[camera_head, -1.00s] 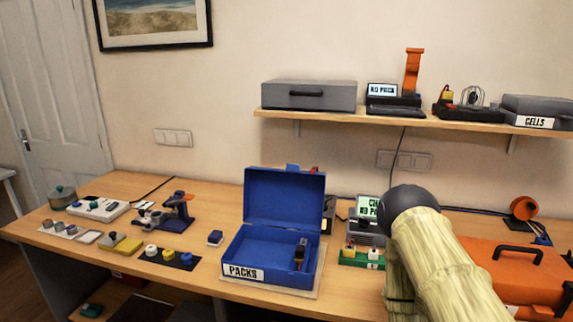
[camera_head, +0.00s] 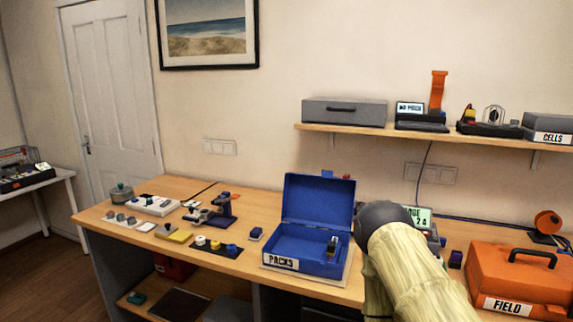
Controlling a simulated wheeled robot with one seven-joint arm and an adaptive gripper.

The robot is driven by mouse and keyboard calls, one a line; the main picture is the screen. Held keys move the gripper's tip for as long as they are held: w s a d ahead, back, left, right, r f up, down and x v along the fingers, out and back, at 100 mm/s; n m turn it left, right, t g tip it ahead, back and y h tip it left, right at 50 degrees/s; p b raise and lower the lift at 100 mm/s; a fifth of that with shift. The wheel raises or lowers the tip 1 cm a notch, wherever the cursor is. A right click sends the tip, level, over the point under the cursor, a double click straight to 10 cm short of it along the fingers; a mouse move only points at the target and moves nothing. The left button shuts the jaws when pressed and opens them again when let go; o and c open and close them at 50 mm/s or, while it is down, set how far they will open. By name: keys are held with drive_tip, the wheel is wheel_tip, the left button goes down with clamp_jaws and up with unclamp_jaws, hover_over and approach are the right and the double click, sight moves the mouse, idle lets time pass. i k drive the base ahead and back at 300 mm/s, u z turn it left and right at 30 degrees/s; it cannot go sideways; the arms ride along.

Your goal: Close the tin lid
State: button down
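A blue box labelled PACKS (camera_head: 293,262) stands on the workbench at the middle of the head view. Its lid (camera_head: 318,201) is hinged at the back and stands open, roughly upright. A small dark pack (camera_head: 333,246) stands inside at the right. A small round grey-green pot (camera_head: 121,193) with a knob sits at the bench's far left; its top looks covered. My pale-sleeved arm with a dark rounded joint reaches up from the bottom, right of the blue box. My gripper is not in view.
An orange FIELD case (camera_head: 520,272) stands right of my arm. A charger display (camera_head: 418,217) is partly hidden behind the arm. Small parts, a dark mat (camera_head: 217,248) and a blue-and-orange tool (camera_head: 222,208) lie left of the box. A shelf (camera_head: 460,136) with cases hangs above.

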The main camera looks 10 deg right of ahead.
sight(325, 201)
drive_tip(key=u, duration=0.8)
drive_tip(key=i, duration=0.75)
drive_tip(key=z, duration=0.45)
